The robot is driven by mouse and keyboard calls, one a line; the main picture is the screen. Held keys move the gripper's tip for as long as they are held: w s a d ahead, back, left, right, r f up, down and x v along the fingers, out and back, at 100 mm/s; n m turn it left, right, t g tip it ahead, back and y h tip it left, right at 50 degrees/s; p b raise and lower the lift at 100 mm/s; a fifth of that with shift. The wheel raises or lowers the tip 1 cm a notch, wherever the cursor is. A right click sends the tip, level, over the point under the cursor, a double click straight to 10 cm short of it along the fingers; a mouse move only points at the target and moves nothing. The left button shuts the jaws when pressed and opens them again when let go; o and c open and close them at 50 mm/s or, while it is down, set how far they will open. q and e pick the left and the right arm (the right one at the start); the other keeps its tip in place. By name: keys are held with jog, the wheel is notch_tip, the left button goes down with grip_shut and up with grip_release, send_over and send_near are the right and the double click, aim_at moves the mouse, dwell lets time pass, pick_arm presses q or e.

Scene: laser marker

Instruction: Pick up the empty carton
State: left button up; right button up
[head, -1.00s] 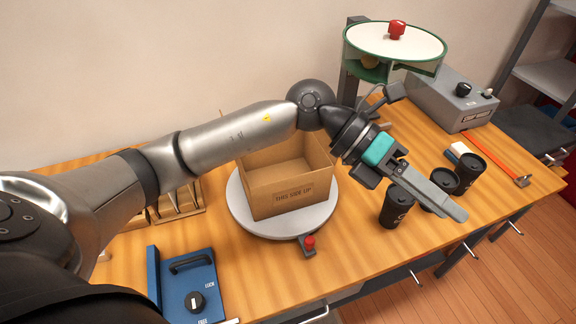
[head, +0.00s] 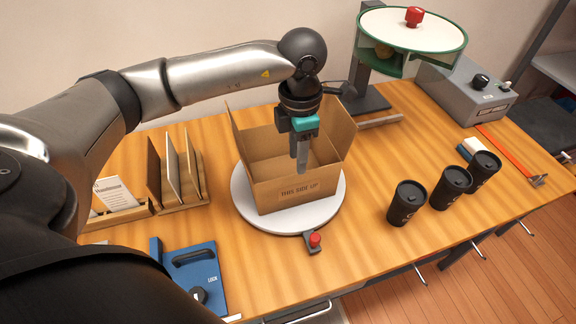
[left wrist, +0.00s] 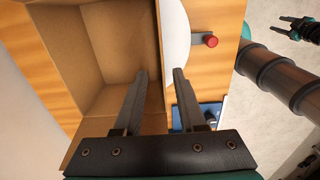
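The carton (head: 275,196) is an open brown cardboard box with "THIS SIDE UP" on its front and its flaps raised. It sits on a round white turntable (head: 252,212). My left gripper (head: 301,166) points down over the carton's front right part. In the left wrist view the carton (left wrist: 95,50) shows a bare inside. There the left gripper (left wrist: 160,73) is open, with the carton's wall edge between its fingers in the picture; whether they touch it I cannot tell. My right gripper (left wrist: 287,28) is small at the upper right, its fingers apart, away from the carton.
A red-knobbed stop (head: 314,241) is at the turntable's front. Three black cups (head: 407,204) stand to the right. A blue panel (head: 196,275) and a wooden rack (head: 178,195) are to the left. A round-topped stand (head: 412,30) and a grey box (head: 468,95) are behind right.

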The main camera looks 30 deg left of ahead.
pick_arm(q)
jog(key=f, duration=0.8)
jog(key=shift+d+f+p, duration=0.1)
jog(key=shift+d+p, duration=0.2)
grip_shut()
jog(key=shift+w, duration=0.1)
dwell(1.0)
